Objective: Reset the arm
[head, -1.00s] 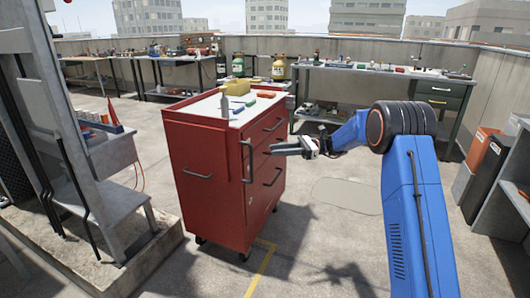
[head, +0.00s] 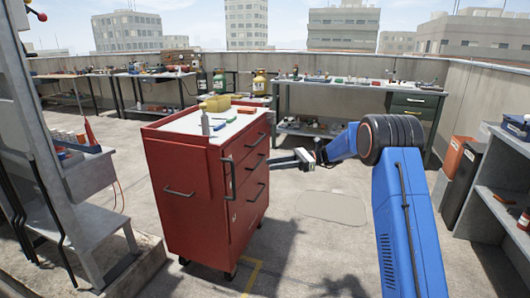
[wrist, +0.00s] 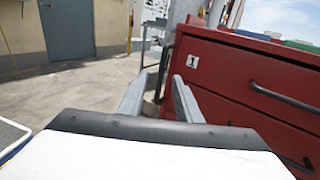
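My gripper (head: 272,162) is at the end of the blue arm, held out to the left beside the drawer side of a red tool cart (head: 178,170). In the head view its fingertips reach the cart's right edge in the picture; I cannot tell whether they touch it. In the wrist view my gripper (wrist: 160,88) shows two grey fingers spread apart with nothing between them. The cart's drawer front (wrist: 240,75) with a label "1" is just right of the fingers there.
A workbench (head: 345,84) stands behind, a grey shelf (head: 505,185) at right. A grey frame (head: 45,130) stands at left. The floor right of the cart is clear.

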